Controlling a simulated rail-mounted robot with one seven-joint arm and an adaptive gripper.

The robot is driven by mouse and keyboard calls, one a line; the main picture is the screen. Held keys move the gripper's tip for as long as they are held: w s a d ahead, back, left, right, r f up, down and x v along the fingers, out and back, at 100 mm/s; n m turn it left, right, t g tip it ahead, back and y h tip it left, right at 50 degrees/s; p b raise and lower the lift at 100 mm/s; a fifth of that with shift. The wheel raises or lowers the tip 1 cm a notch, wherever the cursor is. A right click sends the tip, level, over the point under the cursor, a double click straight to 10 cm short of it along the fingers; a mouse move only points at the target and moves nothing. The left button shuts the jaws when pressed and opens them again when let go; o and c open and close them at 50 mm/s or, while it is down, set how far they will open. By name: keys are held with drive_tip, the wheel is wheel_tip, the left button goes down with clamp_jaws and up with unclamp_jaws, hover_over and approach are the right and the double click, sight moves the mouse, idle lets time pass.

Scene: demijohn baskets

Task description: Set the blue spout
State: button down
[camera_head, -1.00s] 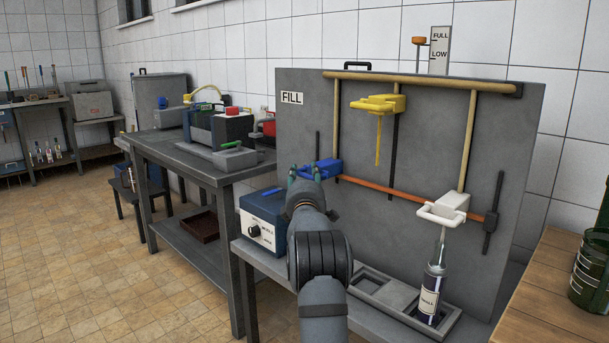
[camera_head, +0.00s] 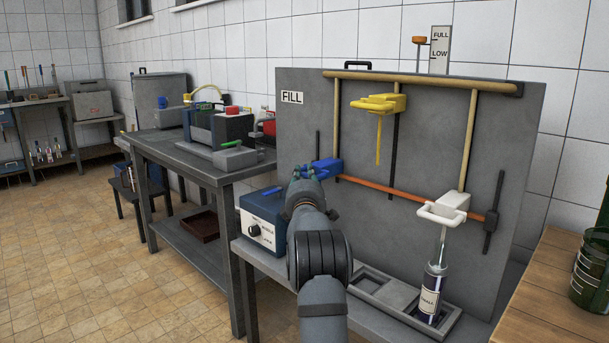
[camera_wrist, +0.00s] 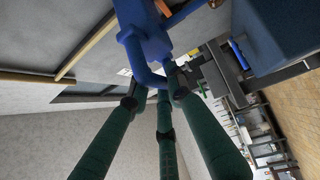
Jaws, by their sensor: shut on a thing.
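The blue spout (camera_head: 327,166) is mounted on the grey upright panel, at the left end of an orange pipe. In the wrist view the blue spout (camera_wrist: 150,38) shows a body with a curved loop at its lower end. My gripper (camera_head: 306,174) is at the loop side of the spout. In the wrist view my gripper (camera_wrist: 155,92) has its dark green fingers closed around the loop. My wrist partly hides the loop in the head view.
A yellow spout (camera_head: 378,104) and a white spout (camera_head: 447,208) are on the same panel. A bottle (camera_head: 432,292) stands under the white one in a grey tray (camera_head: 365,283). A blue box with a knob (camera_head: 263,218) sits close at the left of my wrist.

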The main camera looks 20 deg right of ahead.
idle(0.3)
wheel_tip(320, 180, up, 23)
drive_tip(key=p, duration=1.5)
drive_tip(key=shift+f, duration=0.15)
drive_tip(key=c, duration=1.9)
unclamp_jaws()
drive_tip(key=o, duration=0.3)
drive_tip(key=shift+o, duration=0.2)
drive_tip(key=shift+f, duration=0.1)
drive_tip(key=v, duration=1.2)
drive_tip(key=shift+w, duration=0.2)
